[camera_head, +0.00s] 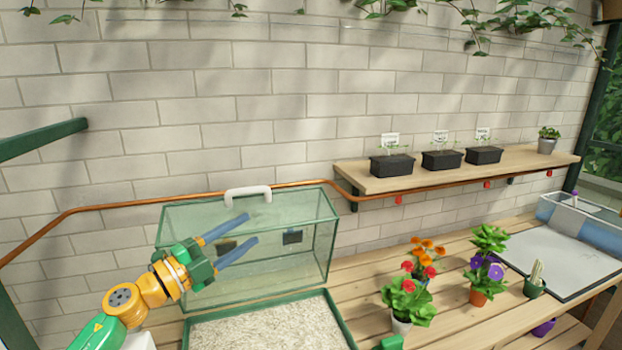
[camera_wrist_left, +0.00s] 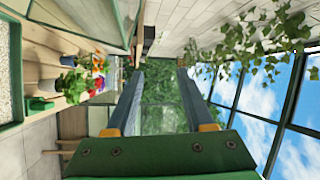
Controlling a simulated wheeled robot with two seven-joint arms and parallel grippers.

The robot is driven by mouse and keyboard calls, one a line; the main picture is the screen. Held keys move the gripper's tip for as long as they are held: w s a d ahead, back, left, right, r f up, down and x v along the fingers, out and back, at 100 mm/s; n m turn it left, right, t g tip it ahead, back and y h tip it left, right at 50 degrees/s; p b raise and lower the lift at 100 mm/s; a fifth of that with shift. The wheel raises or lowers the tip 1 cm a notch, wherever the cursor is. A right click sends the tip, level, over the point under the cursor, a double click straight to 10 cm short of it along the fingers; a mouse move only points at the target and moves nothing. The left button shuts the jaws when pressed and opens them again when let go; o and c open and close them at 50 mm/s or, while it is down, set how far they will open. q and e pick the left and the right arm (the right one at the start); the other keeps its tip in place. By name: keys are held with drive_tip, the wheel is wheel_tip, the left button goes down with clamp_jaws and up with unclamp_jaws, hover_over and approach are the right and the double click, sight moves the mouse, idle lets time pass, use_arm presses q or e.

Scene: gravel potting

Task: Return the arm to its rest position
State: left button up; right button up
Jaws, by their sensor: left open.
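My left gripper (camera_head: 242,236) is raised in front of the clear glass case with green edges. Its two blue-grey fingers are spread apart with nothing between them, and they point up and to the right. In the left wrist view the open fingers (camera_wrist_left: 152,95) frame only distant greenery and windows. The left arm comes in from the lower left, in green, orange and yellow. The glass case (camera_head: 315,240) has a white handle (camera_head: 248,194) on top, just above the fingers. I cannot tell whether the fingers touch the glass. My right gripper is not in view.
A green-edged tray (camera_head: 337,318) of pale gravel lies before the case. Potted flowers (camera_head: 407,300), an orange-potted plant (camera_head: 482,275) and a cactus (camera_head: 535,280) stand on the wooden bench. A copper pipe (camera_head: 110,207) runs along the wall below a shelf (camera_head: 372,183) with black planters (camera_head: 392,166).

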use_arm(q)
drive_tip(key=s+a+f+n+y, duration=0.1)
drive_tip(key=s+f+n+y, duration=0.35)
drive_tip(key=f+n, duration=0.3)
drive_tip(key=s+a+f+n+g+y, duration=0.1)
drive_tip(key=s+a+f+n+y, duration=0.1)
drive_tip(key=s+f+n+y, duration=0.45)
drive_tip(key=s+a+f+n+y, duration=0.1)
drive_tip(key=f+n+y, duration=0.2)
drive_tip(key=f+n, duration=0.45)
drive_tip(key=s+f+g, duration=0.5)
drive_tip(key=s, duration=0.6)
drive_tip(key=s+f+g, duration=0.4)
drive_tip(key=s+f, duration=0.2)
drive_tip(key=s, duration=0.5)
drive_tip(key=s+f+g, duration=0.1)
drive_tip(key=s+f, duration=0.1)
drive_tip(key=f, duration=0.7)
drive_tip(key=s+f+g, duration=0.1)
drive_tip(key=s+f, duration=0.1)
drive_tip(key=f, duration=0.8)
drive_tip(key=s+a+f+g, duration=0.1)
drive_tip(key=s+f, duration=0.7)
drive_tip(key=s, duration=0.3)
drive_tip(key=shift+s+a, duration=0.15)
